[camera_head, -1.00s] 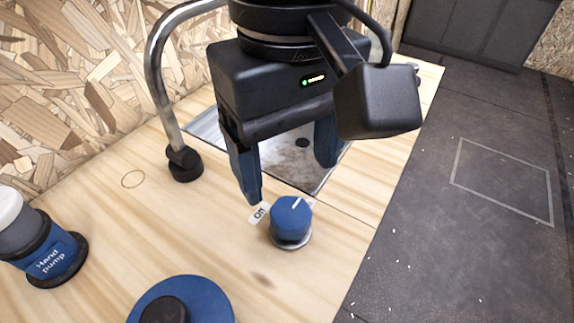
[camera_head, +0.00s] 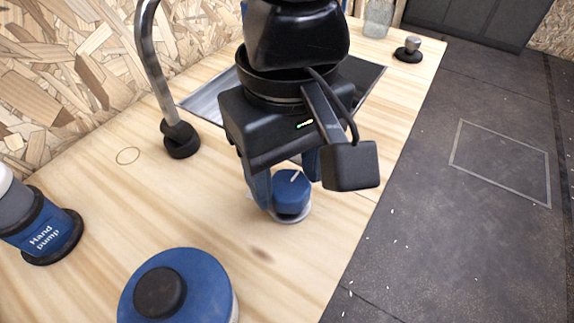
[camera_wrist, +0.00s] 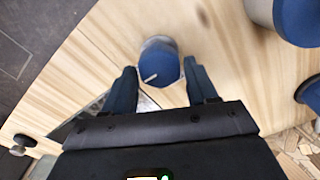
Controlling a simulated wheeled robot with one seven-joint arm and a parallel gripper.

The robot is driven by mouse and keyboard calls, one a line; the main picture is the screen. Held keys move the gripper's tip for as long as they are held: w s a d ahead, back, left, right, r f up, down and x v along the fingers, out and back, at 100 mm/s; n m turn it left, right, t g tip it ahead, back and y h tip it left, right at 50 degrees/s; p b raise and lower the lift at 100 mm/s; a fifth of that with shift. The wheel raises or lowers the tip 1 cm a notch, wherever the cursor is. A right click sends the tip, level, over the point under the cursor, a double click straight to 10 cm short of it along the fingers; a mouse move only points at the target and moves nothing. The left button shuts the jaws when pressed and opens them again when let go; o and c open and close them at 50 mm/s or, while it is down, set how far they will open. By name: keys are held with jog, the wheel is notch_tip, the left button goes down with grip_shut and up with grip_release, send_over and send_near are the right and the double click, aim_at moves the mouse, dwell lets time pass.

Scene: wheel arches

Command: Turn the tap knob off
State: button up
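The blue tap knob (camera_head: 291,190) with a white pointer line stands on a pale round base on the wooden counter. In the wrist view the knob (camera_wrist: 159,64) lies just beyond and between my fingertips, its white line toward the lower left. My gripper (camera_head: 285,182) is open, pointing down at the knob, with one blue finger on its left and the other behind it to the right. In the wrist view a gap shows between each finger of my gripper (camera_wrist: 162,80) and the knob. The "On" label is hidden from the head camera.
The curved metal tap (camera_head: 157,75) rises at the back left, over the sink (camera_head: 208,101). A blue round-topped container (camera_head: 205,285) stands in front, and the hand pump bottle (camera_head: 45,232) at left. A small dark-based knob (camera_head: 408,50) and a glass jar (camera_head: 378,18) are at the far end.

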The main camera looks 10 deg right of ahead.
jog(key=c, duration=0.7)
jog(key=shift+r+p, duration=0.1)
jog(key=shift+p, duration=0.2)
jog(key=n+p, duration=0.2)
jog(key=shift+a+r+n+p, duration=0.1)
jog(key=shift+r+n+p, duration=0.05)
jog(key=shift+n+p, duration=0.25)
jog(key=n+p, duration=0.3)
jog(key=shift+s+n, duration=0.1)
jog(key=shift+n, duration=0.2)
jog(key=n+p, duration=0.2)
jog(key=n, duration=0.3)
jog(key=shift+s+a, duration=0.1)
jog(key=n, duration=0.3)
jog(key=n+p, duration=0.1)
jog(key=n, duration=0.2)
jog(key=shift+s+f+n, duration=0.1)
jog(key=shift+f+n, duration=0.1)
jog(key=shift+n, duration=0.1)
